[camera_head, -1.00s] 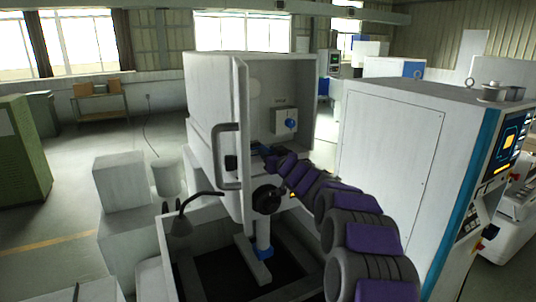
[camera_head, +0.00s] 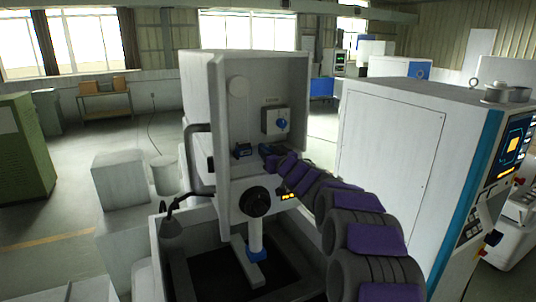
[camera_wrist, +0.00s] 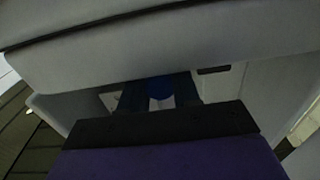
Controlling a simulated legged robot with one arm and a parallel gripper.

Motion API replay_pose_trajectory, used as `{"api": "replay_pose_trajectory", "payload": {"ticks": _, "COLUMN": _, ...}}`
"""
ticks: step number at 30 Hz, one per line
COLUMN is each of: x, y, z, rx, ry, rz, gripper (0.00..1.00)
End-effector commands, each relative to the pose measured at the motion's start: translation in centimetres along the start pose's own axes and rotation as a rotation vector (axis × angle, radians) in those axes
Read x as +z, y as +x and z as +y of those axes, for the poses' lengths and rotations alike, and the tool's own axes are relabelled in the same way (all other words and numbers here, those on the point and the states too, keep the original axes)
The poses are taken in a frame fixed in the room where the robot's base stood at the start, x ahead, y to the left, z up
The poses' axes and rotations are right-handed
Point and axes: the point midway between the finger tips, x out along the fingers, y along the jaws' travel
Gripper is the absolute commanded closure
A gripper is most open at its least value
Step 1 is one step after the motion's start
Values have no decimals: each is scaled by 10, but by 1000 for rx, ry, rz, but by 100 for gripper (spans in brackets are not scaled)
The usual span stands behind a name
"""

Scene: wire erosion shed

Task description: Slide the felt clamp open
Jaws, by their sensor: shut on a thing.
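My gripper (camera_head: 264,150) is inside the open front of the white machine housing (camera_head: 220,140), below a small box with a blue knob (camera_head: 281,123). The felt clamp cannot be made out clearly. In the wrist view my gripper (camera_wrist: 160,92) has its dark fingers either side of a blue and pale part (camera_wrist: 160,88), mostly hidden. My gripper is shut on this part, which I take to be the felt clamp. A small dark blue block (camera_head: 242,151) sits just left of my gripper in the head view.
A large white cabinet (camera_head: 390,165) stands close on the right.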

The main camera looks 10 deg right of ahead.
Motion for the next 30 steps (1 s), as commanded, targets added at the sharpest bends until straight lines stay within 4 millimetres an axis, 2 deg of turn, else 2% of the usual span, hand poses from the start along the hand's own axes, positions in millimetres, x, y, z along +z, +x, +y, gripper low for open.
{"api": "replay_pose_trajectory", "payload": {"ticks": 1, "x": 2, "y": -3, "z": 9, "rx": 22, "ry": 7, "rz": -5, "gripper": 100}}
{"api": "replay_pose_trajectory", "payload": {"ticks": 8, "x": 1, "y": -1, "z": 4, "rx": 31, "ry": 4, "rz": -8, "gripper": 100}}
{"api": "replay_pose_trajectory", "payload": {"ticks": 9, "x": 2, "y": -1, "z": 5, "rx": 30, "ry": 4, "rz": -8, "gripper": 66}}
{"api": "replay_pose_trajectory", "payload": {"ticks": 16, "x": 2, "y": -4, "z": 13, "rx": 25, "ry": 10, "rz": -6, "gripper": 44}}
{"api": "replay_pose_trajectory", "payload": {"ticks": 24, "x": 1, "y": 0, "z": 1, "rx": 23, "ry": 3, "rz": -6, "gripper": 44}}
{"api": "replay_pose_trajectory", "payload": {"ticks": 30, "x": 1, "y": 2, "z": -1, "rx": 21, "ry": 1, "rz": -7, "gripper": 44}}
